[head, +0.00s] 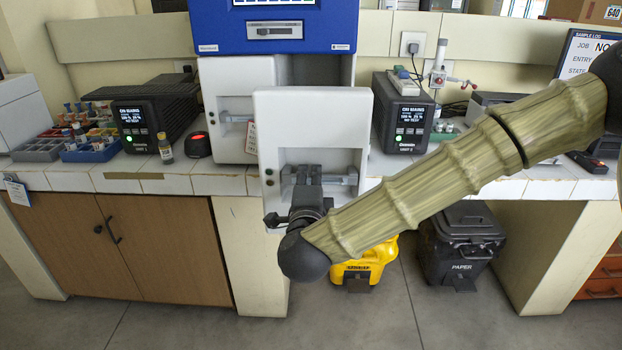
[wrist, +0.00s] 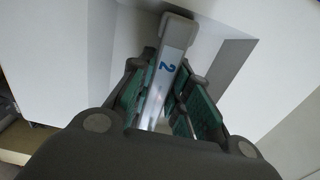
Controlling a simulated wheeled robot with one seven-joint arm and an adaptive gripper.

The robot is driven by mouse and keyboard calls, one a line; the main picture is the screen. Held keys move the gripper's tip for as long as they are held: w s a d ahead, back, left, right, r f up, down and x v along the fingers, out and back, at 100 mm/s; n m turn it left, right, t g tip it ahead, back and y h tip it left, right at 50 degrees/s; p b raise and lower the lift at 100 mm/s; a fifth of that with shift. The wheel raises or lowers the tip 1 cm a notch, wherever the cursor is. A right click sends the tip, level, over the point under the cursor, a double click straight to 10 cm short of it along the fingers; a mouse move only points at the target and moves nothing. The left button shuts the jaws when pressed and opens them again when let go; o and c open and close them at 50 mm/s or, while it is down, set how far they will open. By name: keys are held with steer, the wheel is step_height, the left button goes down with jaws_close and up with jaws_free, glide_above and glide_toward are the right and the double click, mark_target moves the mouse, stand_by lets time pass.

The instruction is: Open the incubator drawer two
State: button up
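The incubator (head: 273,30) has a blue top and two white drawer fronts. The right-hand drawer front (head: 312,118) stands well forward of the left one (head: 236,85), past the bench edge, so drawer two is pulled out. Its handle bar (wrist: 168,68) carries a blue "2" in the wrist view, which also shows the white recess around it. My gripper (head: 305,180) is at this handle in the head view. In the wrist view my gripper's green-padded fingers (wrist: 165,95) lie on both sides of the bar, close against it. The drawer's inside is hidden.
Black instrument boxes (head: 148,115) (head: 402,112) stand on the bench either side of the incubator. Below are a yellow bin (head: 375,262) and a black paper bin (head: 462,242). The floor in front is clear.

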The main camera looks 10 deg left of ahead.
steer(key=o, duration=0.5)
steer(key=v, duration=1.2)
steer(key=shift+f, duration=0.1)
steer(key=s+d+f+n+g+p, duration=0.1)
steer(key=s+d+f+n+g, duration=0.2)
steer(key=f, duration=0.8)
steer(key=s+d+f+n+g+p, duration=0.1)
steer(key=d+f+n+g, duration=0.3)
steer(key=f, duration=0.7)
steer(key=s+d+f+n+g+p, duration=0.1)
steer(key=s+d+f+n+g, duration=0.3)
steer(key=f, duration=0.7)
steer(key=s+d+f+n+g+h, duration=0.1)
steer(key=s+d+f+g, duration=0.1)
steer(key=s+d+f, duration=0.2)
steer(key=s+d+f+n+g+h+p, duration=0.1)
steer(key=s+d+f, duration=0.4)
steer(key=d, duration=0.7)
steer(key=s+d+f+n+g+h, duration=0.1)
steer(key=s+d+f+n+g, duration=0.1)
steer(key=s+d+f, duration=0.3)
steer(key=shift+s+d+f+g+h, duration=0.15)
steer(key=shift+s+d+g, duration=0.25)
steer(key=shift+s+d, duration=0.5)
steer(key=shift+s+d+f+g+h, duration=0.1)
steer(key=shift+s+d+g+h, duration=0.25)
steer(key=shift+s+d, duration=0.55)
